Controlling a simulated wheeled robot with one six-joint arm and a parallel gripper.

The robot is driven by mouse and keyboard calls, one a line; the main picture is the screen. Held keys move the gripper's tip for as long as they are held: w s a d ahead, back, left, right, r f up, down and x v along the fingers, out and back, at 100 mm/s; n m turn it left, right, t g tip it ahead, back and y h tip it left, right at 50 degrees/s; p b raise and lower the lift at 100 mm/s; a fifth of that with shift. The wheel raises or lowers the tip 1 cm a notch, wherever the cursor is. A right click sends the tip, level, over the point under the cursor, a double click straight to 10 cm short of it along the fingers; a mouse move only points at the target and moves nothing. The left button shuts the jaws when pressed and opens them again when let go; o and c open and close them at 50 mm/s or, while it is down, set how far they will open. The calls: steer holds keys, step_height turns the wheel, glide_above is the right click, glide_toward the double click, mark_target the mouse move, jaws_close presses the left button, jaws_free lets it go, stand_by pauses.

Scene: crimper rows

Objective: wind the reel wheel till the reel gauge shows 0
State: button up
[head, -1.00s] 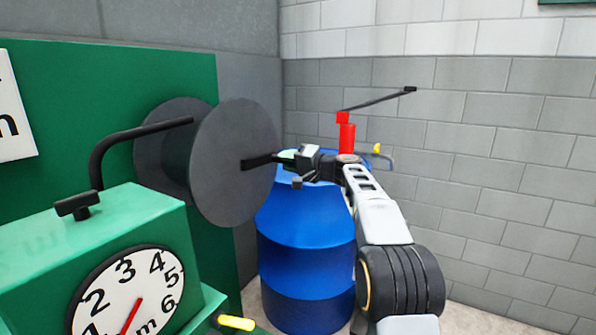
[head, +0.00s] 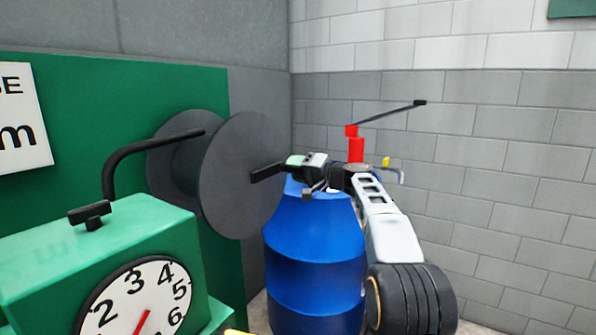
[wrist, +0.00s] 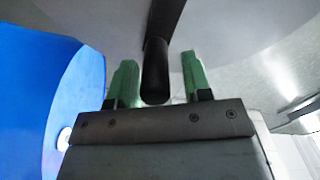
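The reel wheel (head: 232,190) is a dark grey disc in front of the green panel. A black handle (head: 266,172) sticks out from it towards my gripper (head: 291,161). In the wrist view, the dark handle (wrist: 157,70) stands between the two green fingers of my gripper (wrist: 159,80), with a gap on each side. The fingers are open and not closed on it. A white dial (head: 120,306) with a red needle (head: 143,318) is on the green box. Its numbers 2 to 6 show. Its lower part is cut off, so I cannot tell the reading.
A blue barrel (head: 313,250) stands right behind and below my gripper. A black bent pipe (head: 125,158) arches over the green box (head: 120,235), which has a black T-knob (head: 90,212). A grey block wall (head: 500,150) closes off the right.

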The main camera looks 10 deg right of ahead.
steer(key=shift+o, duration=0.5)
steer(key=shift+d+f, duration=0.1)
steer(key=v, duration=1.3)
steer(key=shift+s+d, duration=0.2)
steer(key=shift+s, duration=0.15)
